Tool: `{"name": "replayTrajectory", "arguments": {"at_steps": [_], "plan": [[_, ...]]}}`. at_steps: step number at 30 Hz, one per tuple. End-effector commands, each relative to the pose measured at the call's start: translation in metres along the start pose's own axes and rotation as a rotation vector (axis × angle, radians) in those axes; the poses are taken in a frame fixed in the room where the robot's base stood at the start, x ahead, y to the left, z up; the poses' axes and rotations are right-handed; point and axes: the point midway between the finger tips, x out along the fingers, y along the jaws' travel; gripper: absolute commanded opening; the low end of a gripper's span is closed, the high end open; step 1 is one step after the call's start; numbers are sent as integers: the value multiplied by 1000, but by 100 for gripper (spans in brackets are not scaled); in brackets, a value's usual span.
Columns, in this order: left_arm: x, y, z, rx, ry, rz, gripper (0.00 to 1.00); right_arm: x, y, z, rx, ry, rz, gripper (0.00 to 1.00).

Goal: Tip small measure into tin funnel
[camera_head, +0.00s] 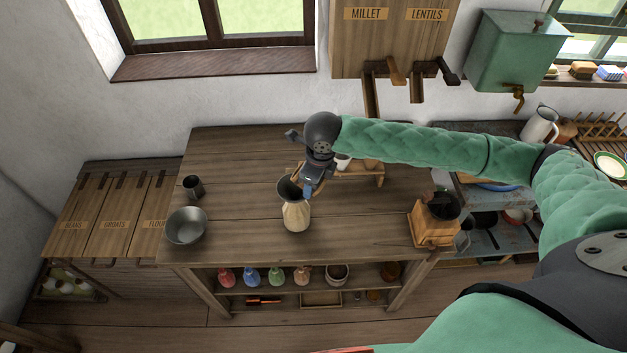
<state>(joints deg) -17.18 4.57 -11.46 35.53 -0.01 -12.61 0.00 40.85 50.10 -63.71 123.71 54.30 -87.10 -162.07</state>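A dark, wide-mouthed funnel (287,188) sits in the neck of a cream-coloured bottle or sack-like container (297,216) near the middle of the wooden table. My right arm reaches in from the right, and its gripper (299,185) is directly over the funnel's right side, hiding part of it. A small brownish piece shows beside the fingers. I cannot tell whether it is a measure or whether the fingers are closed on it. A small dark metal cup (193,187) stands upright at the table's left. My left gripper is out of view.
A metal bowl (187,226) stands at the table's front left. A wooden grinder (433,223) stands at the right end. A low wooden rack (362,174) is behind my gripper. Millet and lentil chutes (370,95) hang at the back. The table between bowl and funnel is clear.

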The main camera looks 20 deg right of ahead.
Motion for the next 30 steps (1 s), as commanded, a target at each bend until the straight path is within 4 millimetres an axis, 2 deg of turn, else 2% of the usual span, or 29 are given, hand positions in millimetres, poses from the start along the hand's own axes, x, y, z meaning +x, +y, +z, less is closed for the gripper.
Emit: {"name": "replayTrajectory", "arguments": {"at_steps": [8,19,30], "plan": [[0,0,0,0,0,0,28,0,0,1,0,10,0,24],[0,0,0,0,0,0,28,3,0,2,-3,168,-2,24],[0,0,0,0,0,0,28,3,0,1,-3,179,-1,24]]}}
